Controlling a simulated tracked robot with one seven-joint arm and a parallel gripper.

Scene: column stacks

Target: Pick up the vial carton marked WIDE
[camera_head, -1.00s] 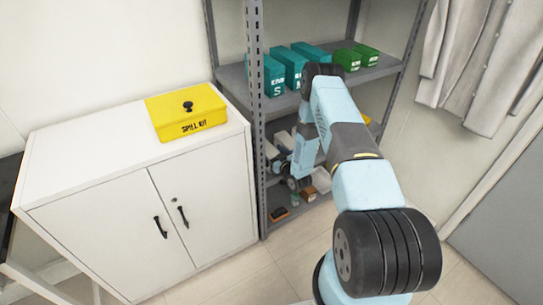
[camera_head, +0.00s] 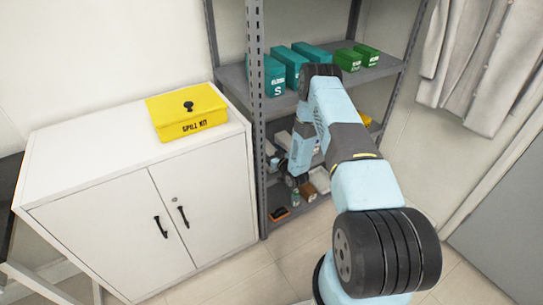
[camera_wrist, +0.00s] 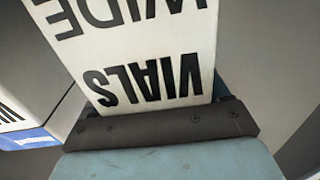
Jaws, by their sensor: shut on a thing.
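The vial carton marked WIDE (camera_wrist: 150,60) fills the upper middle of the wrist view. It is white with black lettering, "VIALS" and "WIDE", upside down in the picture. My gripper (camera_wrist: 160,122) is shut on it; its dark jaw bar lies across the carton's lower edge. The jaw tips are hidden. In the head view my arm reaches into the lower part of the metal shelf rack, and the gripper and held carton cannot be made out clearly there.
Another white carton with a blue band (camera_wrist: 32,138) stands left of the held one. The rack's post (camera_head: 256,110) and upper shelf (camera_head: 370,73) are close to my arm. Teal boxes (camera_head: 287,68) and green boxes (camera_head: 348,59) stand above. A white cabinet (camera_head: 95,185) carries a yellow spill kit (camera_head: 187,110).

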